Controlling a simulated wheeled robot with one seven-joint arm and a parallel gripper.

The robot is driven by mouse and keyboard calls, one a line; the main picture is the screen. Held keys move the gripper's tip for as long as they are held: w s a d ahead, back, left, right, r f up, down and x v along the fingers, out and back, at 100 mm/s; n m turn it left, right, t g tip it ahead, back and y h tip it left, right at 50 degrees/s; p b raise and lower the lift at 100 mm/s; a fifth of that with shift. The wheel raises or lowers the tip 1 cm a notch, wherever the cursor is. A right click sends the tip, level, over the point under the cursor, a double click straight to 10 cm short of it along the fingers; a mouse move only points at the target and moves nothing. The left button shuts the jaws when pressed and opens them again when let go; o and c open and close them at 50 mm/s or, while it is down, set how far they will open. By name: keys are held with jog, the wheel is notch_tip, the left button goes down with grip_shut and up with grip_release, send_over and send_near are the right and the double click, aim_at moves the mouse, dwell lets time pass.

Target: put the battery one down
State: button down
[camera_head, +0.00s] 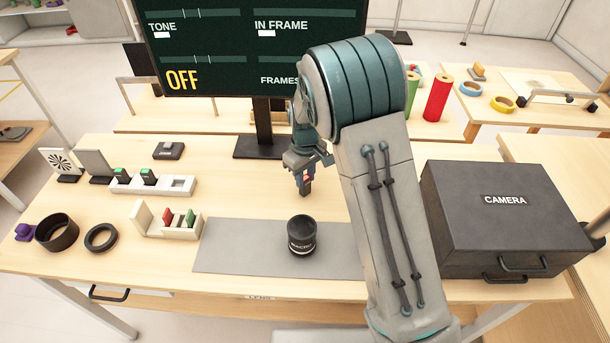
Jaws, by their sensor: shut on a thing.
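My gripper (305,178) is above the table, left of my arm's forearm, pointing down. It is shut on a small dark block with a reddish part (306,187), seemingly the battery; its label is too small to read. The block is held clear of the wooden table (240,180), behind the grey mat. A white charger tray (180,188) at left holds two dark batteries with green tops (148,177) in its left and middle slots. Its right slot is empty.
A black lens (302,236) stands on the grey mat (235,245). A white rack (152,219) holds red and green cards. Rings (101,238) lie at left. A black CAMERA case (500,215) fills the right. The monitor stand (262,148) is behind. The mat's left part is clear.

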aim_at(305, 178)
jog(key=c, duration=1.1)
grip_release()
jog(key=shift+c, duration=0.2)
notch_tip(305, 178, up, 12)
jog(key=s+d+r+m+t, duration=0.1)
jog(key=s+d+r+m, duration=0.3)
jog(key=s+d+r, duration=0.45)
jog(key=s+d+f+m+t, duration=0.1)
jog(key=s+d+m, duration=0.1)
jog(key=s, duration=0.6)
jog(key=s+d+f+m+t, duration=0.1)
jog(key=s+d+f+m, duration=0.1)
jog(key=s+d, duration=0.3)
jog(key=s, duration=0.4)
jog(key=shift+m, duration=0.3)
jog(key=shift+d, duration=0.1)
